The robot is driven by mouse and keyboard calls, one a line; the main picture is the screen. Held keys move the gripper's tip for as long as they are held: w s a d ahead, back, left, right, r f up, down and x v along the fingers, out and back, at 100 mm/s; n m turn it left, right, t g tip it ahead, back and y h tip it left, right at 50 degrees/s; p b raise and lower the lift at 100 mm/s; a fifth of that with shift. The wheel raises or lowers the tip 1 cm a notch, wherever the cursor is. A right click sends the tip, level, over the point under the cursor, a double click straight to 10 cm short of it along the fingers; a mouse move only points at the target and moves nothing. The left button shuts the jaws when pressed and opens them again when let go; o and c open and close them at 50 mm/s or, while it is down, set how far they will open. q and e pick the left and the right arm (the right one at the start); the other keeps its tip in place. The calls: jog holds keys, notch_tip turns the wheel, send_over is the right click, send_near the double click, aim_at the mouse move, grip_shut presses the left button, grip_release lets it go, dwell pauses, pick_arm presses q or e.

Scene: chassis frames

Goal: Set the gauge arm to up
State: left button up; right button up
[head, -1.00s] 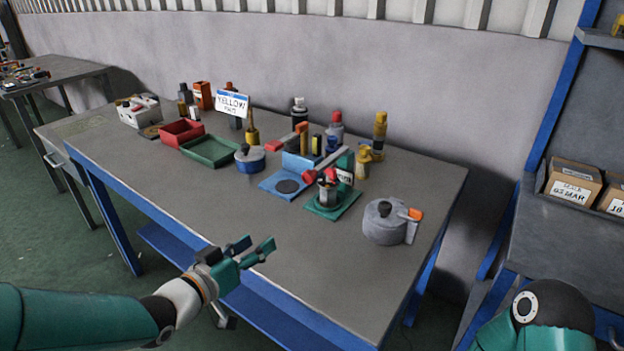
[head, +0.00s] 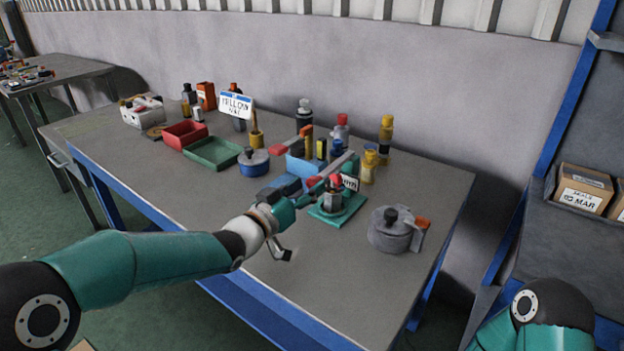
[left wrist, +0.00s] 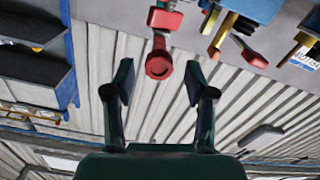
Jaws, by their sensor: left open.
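I cannot tell for sure which part is the gauge arm. A green base (head: 350,212) bears a grey upright part with a red top (head: 336,181) and a small label beside it. A grey bar (head: 338,163) with a red end slants just behind it. A grey round device (head: 388,236) with an orange-tipped lever (head: 422,222) stands to the right. My right gripper is out of view.
A blue fixture (head: 287,183) is partly hidden behind my left gripper. A blue round pot (head: 253,163), a green tray (head: 212,154) and a red tray (head: 185,134) lie to the left. Bottles stand along the back. The front of the bench (head: 330,290) is clear.

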aim_at(333, 167)
pick_arm(q)
jog(key=shift+x, duration=1.4)
grip_shut()
